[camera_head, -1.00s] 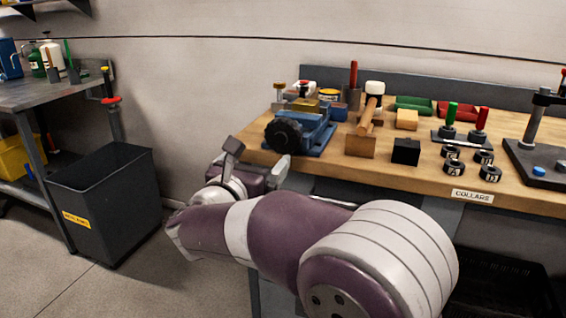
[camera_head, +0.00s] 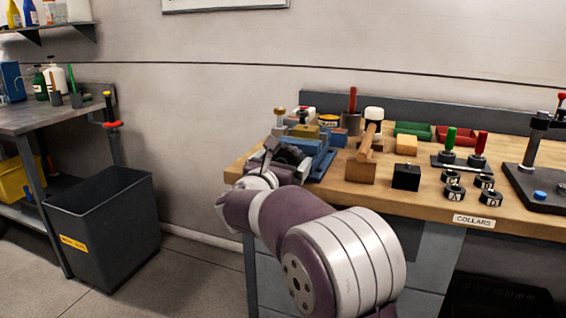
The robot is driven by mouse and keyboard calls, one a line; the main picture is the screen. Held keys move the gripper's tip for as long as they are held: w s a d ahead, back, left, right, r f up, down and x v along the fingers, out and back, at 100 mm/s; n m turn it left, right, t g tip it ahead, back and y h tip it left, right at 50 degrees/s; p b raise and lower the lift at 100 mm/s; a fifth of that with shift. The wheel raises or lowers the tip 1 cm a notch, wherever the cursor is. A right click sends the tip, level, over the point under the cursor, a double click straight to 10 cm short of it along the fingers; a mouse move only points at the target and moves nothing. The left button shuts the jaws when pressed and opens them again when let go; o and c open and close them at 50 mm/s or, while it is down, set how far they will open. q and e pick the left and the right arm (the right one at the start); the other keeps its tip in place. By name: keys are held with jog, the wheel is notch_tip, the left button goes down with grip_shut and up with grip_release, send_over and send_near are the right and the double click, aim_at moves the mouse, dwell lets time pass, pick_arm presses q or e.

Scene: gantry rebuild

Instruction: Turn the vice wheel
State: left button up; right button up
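The blue vice (camera_head: 318,157) stands at the left end of the wooden bench. Its black wheel (camera_head: 290,154) faces the bench's left front corner and is partly covered by my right gripper. My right gripper (camera_head: 280,152) is at the wheel, with one dark finger showing in front of it. The other finger is hidden, so I cannot tell whether it is open or shut, or whether it touches the wheel. My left gripper is not in view.
The wooden bench (camera_head: 340,195) holds a mallet on a wooden block (camera_head: 361,170), a black block (camera_head: 406,176), several collars (camera_head: 454,190) and red and green trays. A dark bin (camera_head: 110,220) stands on the floor at left, beside a grey table (camera_head: 40,118). Floor between bin and bench is clear.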

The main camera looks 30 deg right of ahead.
jog(key=c, duration=0.6)
jog(key=shift+o, duration=0.2)
